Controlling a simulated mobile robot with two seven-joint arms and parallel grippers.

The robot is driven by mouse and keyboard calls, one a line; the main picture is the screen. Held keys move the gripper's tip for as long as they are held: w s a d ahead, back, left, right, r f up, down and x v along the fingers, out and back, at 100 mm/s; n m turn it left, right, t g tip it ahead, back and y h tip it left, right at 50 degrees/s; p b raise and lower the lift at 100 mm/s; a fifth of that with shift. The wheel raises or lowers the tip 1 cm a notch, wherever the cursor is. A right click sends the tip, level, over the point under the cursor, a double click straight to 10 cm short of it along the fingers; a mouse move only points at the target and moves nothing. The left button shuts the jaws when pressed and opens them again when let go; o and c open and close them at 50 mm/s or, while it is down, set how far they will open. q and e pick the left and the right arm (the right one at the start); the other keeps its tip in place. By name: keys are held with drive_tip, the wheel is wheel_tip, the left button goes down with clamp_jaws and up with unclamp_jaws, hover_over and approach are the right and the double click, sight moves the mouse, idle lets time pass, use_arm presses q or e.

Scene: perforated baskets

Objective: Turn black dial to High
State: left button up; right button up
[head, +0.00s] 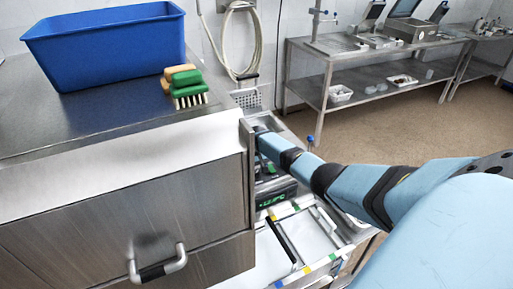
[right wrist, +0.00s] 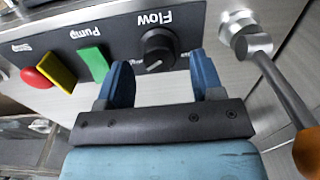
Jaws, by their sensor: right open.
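The black dial (right wrist: 158,50) is on a dark control panel in the right wrist view, beside the upside-down word "Flow". It carries a small pale pointer mark; the small markings around it are too small to read. My right gripper (right wrist: 161,75) is open, with its two blue fingers apart. In the picture the dial lies between and just beyond the fingertips; I see no contact. In the head view my right arm (head: 345,187) reaches in from the right, and its gripper is hidden behind the steel cabinet's edge. My left gripper is not in view.
A green switch (right wrist: 93,64), a yellow switch (right wrist: 56,72) and a red button (right wrist: 35,77) sit left of the dial. A metal lever (right wrist: 275,80) with an orange knob is close on the right. The steel cabinet (head: 130,200) borders my right arm.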

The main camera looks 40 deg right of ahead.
sight(257, 172)
wheel_tip(257, 172, up, 12)
drive_tip(key=shift+d, duration=0.2)
drive_tip(key=shift+s, duration=0.15)
idle(0.5)
